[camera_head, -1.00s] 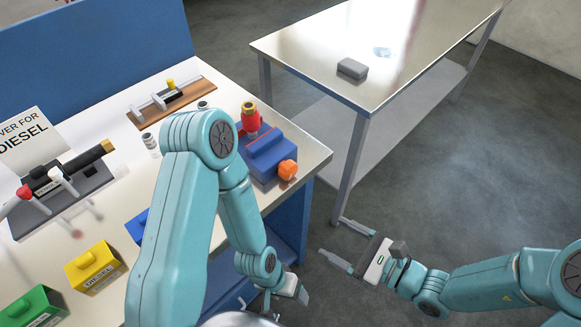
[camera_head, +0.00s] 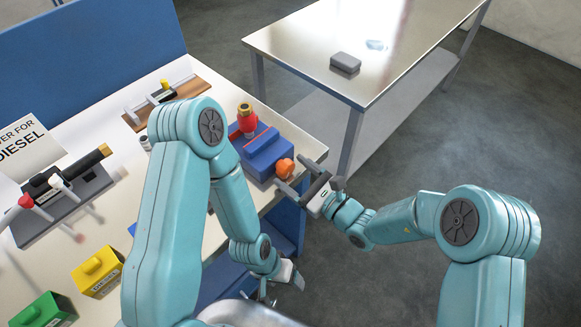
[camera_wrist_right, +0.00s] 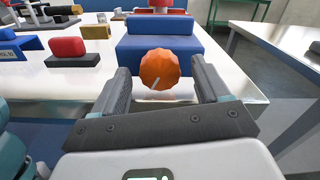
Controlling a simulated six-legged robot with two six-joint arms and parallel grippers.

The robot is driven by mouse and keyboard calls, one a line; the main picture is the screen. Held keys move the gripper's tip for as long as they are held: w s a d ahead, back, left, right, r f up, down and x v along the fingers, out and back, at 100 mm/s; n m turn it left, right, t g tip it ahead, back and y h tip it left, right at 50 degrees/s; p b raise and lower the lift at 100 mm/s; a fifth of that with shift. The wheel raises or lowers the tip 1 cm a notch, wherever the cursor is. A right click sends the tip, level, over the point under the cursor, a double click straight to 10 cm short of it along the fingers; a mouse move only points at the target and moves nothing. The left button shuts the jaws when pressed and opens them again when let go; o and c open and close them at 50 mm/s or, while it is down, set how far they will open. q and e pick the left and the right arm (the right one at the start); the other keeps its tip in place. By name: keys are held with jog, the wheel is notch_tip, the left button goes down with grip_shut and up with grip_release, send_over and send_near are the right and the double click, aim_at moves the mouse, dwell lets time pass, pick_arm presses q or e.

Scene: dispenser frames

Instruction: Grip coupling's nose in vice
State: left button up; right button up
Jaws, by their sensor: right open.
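The vice (camera_head: 264,150) is a blue block near the table's right edge, with an orange knob (camera_head: 285,167) on its front. The red coupling with a brass-coloured end (camera_head: 246,120) stands upright at the vice's back; whether the jaws touch its nose cannot be seen. In the right wrist view the vice (camera_wrist_right: 172,48) and knob (camera_wrist_right: 160,69) are straight ahead. My right gripper (camera_head: 292,174) is open, its fingers on either side of the knob, with gaps visible in the wrist view (camera_wrist_right: 163,84). My left gripper (camera_head: 287,277) hangs low beside the table; its fingers are unclear.
Yellow (camera_head: 97,273) and green (camera_head: 42,311) blocks stand at the table's front left. A grey fixture with a black cylinder (camera_head: 66,193) and a sign (camera_head: 28,146) are farther left. A metal side table (camera_head: 300,45) holds a grey block (camera_head: 345,63). Open floor lies right.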

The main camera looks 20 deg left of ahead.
jog(key=shift+x, duration=0.75)
jog(key=c, duration=1)
jog(key=shift+m, duration=0.9)
jog(key=shift+c, duration=0.2)
jog(key=m, duration=0.3)
jog(key=shift+w+m+b, duration=0.1)
jog(key=shift+m+b, duration=0.25)
jog(key=shift+m, duration=0.05)
jog(key=o, duration=1)
